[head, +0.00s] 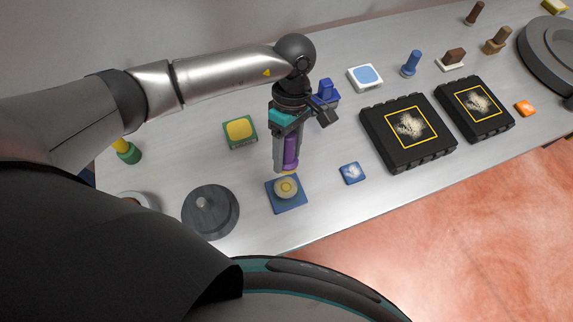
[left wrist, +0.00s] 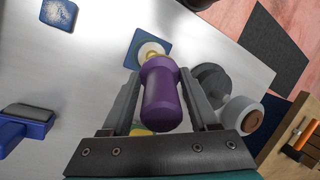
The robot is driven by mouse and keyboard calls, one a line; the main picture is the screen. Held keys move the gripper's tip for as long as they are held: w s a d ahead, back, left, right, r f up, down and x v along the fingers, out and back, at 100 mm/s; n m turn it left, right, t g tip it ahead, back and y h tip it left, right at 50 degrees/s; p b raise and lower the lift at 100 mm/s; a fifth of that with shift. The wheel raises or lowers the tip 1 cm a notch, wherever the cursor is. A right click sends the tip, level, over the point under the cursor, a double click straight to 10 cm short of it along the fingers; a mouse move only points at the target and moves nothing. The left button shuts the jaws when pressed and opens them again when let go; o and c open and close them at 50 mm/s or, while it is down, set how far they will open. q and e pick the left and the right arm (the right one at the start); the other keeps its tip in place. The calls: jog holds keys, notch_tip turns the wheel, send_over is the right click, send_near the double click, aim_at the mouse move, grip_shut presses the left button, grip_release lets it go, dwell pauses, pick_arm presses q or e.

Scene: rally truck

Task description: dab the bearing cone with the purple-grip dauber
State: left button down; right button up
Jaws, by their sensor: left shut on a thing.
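My left gripper (head: 285,160) is shut on the purple-grip dauber (head: 291,152) and holds it upright, tip down. In the left wrist view the purple grip (left wrist: 163,95) sits between the two fingers. The bearing cone, a round cream and yellow piece (head: 286,188), lies on a blue square plate (head: 299,205). The dauber's yellowish tip is right over the cone's back edge; I cannot tell whether it touches. The cone also shows in the left wrist view (left wrist: 143,50), partly hidden behind the dauber. My right gripper is not in view.
A dark round disc with a knob (head: 210,212) stands left of the plate. A small blue patterned tile (head: 352,173) lies to the right, with black boxes (head: 378,137) beyond. A green-yellow pad (head: 240,132) and blue-white pad (head: 365,77) lie farther back. The table's front edge is near.

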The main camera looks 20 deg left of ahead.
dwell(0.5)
pick_arm(q)
jog(key=shift+t+h, duration=0.3)
jog(key=shift+h, duration=0.6)
jog(key=f+b, duration=0.2)
jog(key=f, duration=0.1)
jog(key=s+f+b, duration=0.1)
jog(key=f+b, duration=0.1)
jog(key=b, duration=0.1)
jog(key=shift+s+a+f, duration=0.15)
jog(key=shift+s+f, duration=0.05)
jog(key=shift+f, duration=0.2)
jog(key=shift+s, duration=0.15)
jog(key=shift+s+d+f, duration=0.2)
jog(key=shift+s+d, duration=0.1)
jog(key=shift+s, duration=0.4)
jog(key=shift+s+d+f, duration=0.15)
jog(key=shift+s+d, duration=0.15)
jog(key=shift+s, duration=0.35)
jog(key=shift+f+b, duration=0.75)
jog(key=shift+f, duration=0.05)
jog(key=shift+s+d, duration=0.1)
jog(key=shift+s+d+r, duration=0.15)
jog(key=shift+s+d, duration=0.1)
